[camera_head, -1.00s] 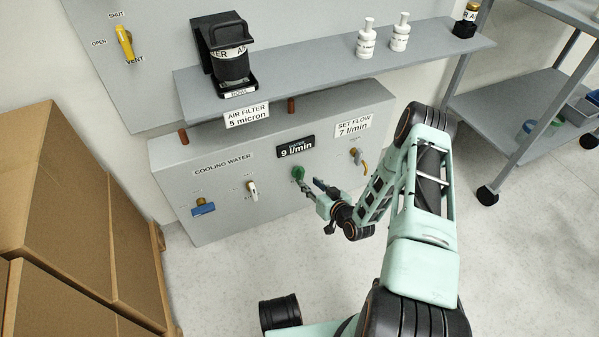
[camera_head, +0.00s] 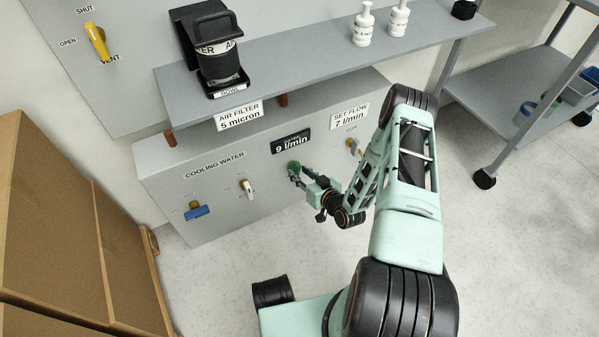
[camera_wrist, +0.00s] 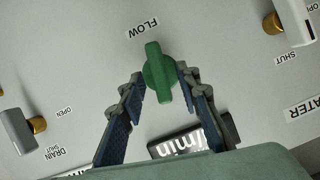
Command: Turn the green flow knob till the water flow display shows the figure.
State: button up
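The green flow knob (camera_head: 294,167) sits on the front of the grey cooling water panel. In the wrist view the knob (camera_wrist: 158,74) stands between my two fingers, its grip bar running nearly up and down the picture. My gripper (camera_wrist: 163,84) is open around it, with a gap at the left finger and the right finger very close; I cannot tell whether that one touches. In the head view my gripper (camera_head: 298,175) is at the knob. The flow display (camera_head: 291,142) above the knob reads 9 l/min. A sign (camera_head: 349,116) says SET FLOW 7 l/min.
A shelf (camera_head: 330,50) with an air filter (camera_head: 213,55) and white bottles overhangs the panel. Cardboard boxes (camera_head: 60,230) stand at left.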

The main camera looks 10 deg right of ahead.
grip_shut()
jog(key=shift+d, duration=0.1)
jog(key=shift+w+d+f+m+y, duration=0.15)
jog(key=shift+m+y, duration=0.75)
jog(key=shift+m, duration=0.45)
jog(key=shift+s+d+f+m+y, duration=0.15)
jog(key=shift+m+y, duration=0.75)
jog(key=shift+m, duration=0.45)
jog(key=shift+w+r, duration=0.1)
jog(key=shift+w, duration=0.05)
